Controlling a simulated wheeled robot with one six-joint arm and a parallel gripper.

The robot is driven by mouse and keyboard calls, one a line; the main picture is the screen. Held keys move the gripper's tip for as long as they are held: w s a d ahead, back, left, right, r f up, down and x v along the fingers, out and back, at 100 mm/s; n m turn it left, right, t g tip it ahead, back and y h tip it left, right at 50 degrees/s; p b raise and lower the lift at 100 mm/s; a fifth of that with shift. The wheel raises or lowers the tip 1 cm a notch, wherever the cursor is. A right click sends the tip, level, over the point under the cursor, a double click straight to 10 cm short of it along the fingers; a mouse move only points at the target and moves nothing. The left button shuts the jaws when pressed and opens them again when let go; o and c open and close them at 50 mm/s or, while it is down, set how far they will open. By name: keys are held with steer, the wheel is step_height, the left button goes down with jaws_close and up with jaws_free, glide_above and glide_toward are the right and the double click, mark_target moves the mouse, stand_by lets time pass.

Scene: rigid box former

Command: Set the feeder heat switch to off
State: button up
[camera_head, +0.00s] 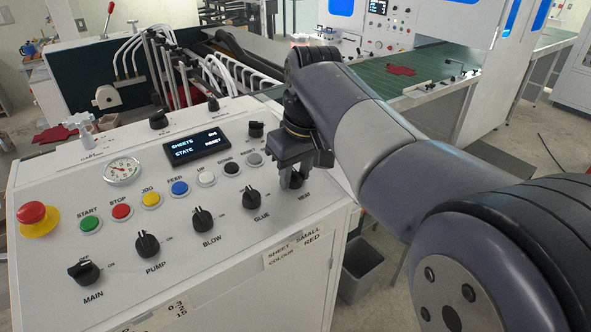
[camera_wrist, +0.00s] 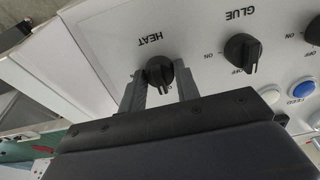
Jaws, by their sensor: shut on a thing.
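The heat switch is a black rotary knob (camera_wrist: 159,70) on the white control panel, with the word HEAT beside it in the wrist view. In the head view the knob (camera_head: 296,181) is mostly hidden by my gripper (camera_head: 291,176). In the wrist view the two grey fingers of my gripper (camera_wrist: 160,88) stand on either side of the knob and are shut on it. The off mark by this knob is largely covered, and I cannot tell its setting exactly.
The glue knob (camera_head: 251,200), blow knob (camera_head: 203,219) and pump knob (camera_head: 147,244) stand left of the heat switch. A row of coloured buttons lies behind, with a dark display (camera_head: 197,146) above. A red emergency stop (camera_head: 36,216) is at far left. A grey bin (camera_head: 362,268) stands right.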

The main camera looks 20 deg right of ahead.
stand_by(0.4)
steer(key=o, duration=1)
steer(key=shift+c, duration=0.2)
steer(key=v, duration=1)
steer(key=shift+r, duration=0.4)
steer(key=shift+s+f, duration=0.1)
steer(key=shift+s, duration=0.05)
steer(key=x, duration=1)
steer(key=shift+f, duration=0.3)
steer(key=shift+w, duration=0.2)
